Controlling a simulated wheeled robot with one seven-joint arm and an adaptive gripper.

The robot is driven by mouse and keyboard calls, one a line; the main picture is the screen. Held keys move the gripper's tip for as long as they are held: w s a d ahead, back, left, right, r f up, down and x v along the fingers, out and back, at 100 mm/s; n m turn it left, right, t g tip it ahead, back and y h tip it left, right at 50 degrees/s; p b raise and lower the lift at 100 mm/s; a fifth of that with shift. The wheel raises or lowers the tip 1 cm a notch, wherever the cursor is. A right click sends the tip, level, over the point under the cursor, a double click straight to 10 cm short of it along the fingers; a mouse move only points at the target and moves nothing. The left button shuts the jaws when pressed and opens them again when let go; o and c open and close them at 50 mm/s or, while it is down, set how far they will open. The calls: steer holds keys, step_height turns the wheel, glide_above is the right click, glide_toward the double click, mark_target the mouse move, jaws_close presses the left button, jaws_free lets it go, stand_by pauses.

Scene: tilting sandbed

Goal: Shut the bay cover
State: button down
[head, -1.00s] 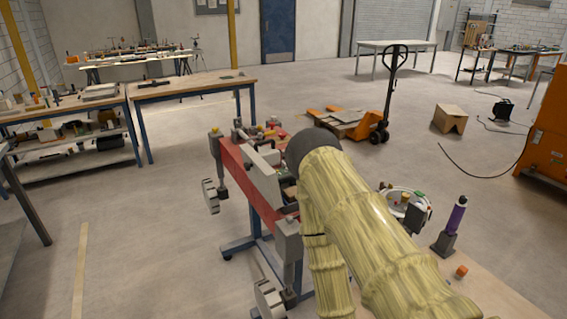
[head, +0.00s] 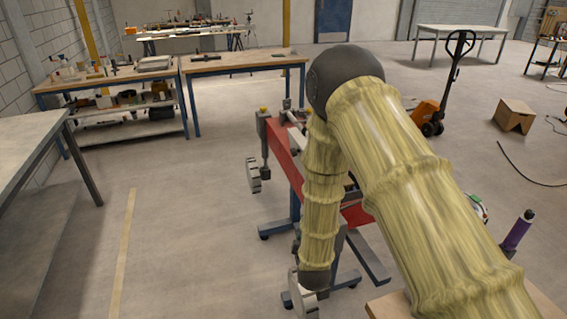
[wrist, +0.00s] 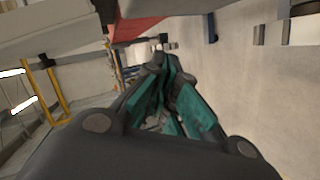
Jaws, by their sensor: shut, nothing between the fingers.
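The red-sided sandbed stand (head: 283,160) is in the middle of the head view, largely hidden behind my arm. I cannot make out the bay cover or whether it stands open. My gripper (wrist: 163,62) shows in the wrist view, with dark fingers and teal inner pads drawn together and nothing held. A red part (wrist: 137,27) and a pale grey panel (wrist: 45,32) lie beyond and above the fingers in that view. I cannot tell whether the panel is the cover, or whether the gripper touches it. The gripper is not distinguishable in the head view.
A grey table (head: 30,140) stands at the left, with workbenches (head: 245,62) behind. An orange pallet jack (head: 428,112) and a cardboard box (head: 514,115) are at the right. A purple-topped tool (head: 518,230) is at the lower right. Floor left of the stand is clear.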

steer(key=w+a+r+n+t, duration=0.3)
steer(key=w+a+r, duration=0.2)
steer(key=r, duration=0.3)
steer(key=w+a+r+n+t, duration=0.25)
steer(key=w+a+r, duration=0.2)
steer(key=r, duration=0.35)
steer(key=w+d+p, duration=0.3)
steer(key=w+p, duration=0.3)
steer(key=w, duration=0.5)
steer(key=shift+r+y, duration=0.4)
steer(key=shift+d+r, duration=0.1)
